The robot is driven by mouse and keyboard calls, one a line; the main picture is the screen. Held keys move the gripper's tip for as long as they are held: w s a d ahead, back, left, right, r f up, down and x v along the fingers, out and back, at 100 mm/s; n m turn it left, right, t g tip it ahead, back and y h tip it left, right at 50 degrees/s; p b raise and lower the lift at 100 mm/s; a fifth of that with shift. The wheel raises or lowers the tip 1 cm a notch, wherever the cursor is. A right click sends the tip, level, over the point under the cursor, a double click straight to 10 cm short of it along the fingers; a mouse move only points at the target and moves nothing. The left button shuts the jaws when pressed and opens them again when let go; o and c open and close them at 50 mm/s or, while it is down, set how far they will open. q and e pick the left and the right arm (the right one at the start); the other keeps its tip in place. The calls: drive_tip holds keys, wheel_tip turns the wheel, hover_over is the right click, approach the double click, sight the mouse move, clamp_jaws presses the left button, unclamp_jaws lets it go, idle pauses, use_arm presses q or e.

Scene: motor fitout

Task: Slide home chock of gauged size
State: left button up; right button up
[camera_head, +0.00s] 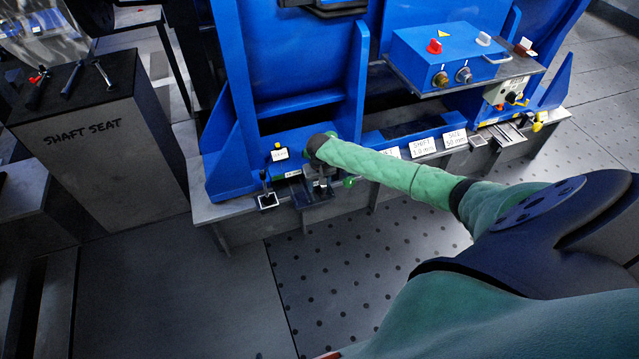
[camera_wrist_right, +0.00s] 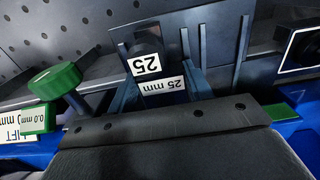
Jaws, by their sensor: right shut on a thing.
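My right gripper (camera_wrist_right: 163,95) is low at the front of the blue machine. In the right wrist view it is shut on a dark chock (camera_wrist_right: 163,86) with a white "25 mm" label between its fingers. Just beyond the chock is a dark upright piece with a white "25" tag (camera_wrist_right: 147,64), in front of a grey slotted plate. I cannot tell whether the chock touches it or how deep it sits. In the head view my arm hides most of the gripper (camera_head: 318,186) and the chock. My left gripper is not in view.
A green knob (camera_wrist_right: 54,80) stands beside the gripper, near a "0.0 mm" readout (camera_wrist_right: 38,119). A control box (camera_head: 450,57) is above right. A "SHAFT SEAT" stand (camera_head: 100,160) holds tools at left. Perforated floor lies in front.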

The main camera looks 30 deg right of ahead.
drive_tip(key=o, duration=1.5)
drive_tip(key=shift+f, duration=0.1)
wheel_tip(320, 180, up, 6)
drive_tip(key=shift+r+p, duration=0.2)
drive_tip(key=shift+p, duration=0.1)
drive_tip(key=shift+r, duration=0.75)
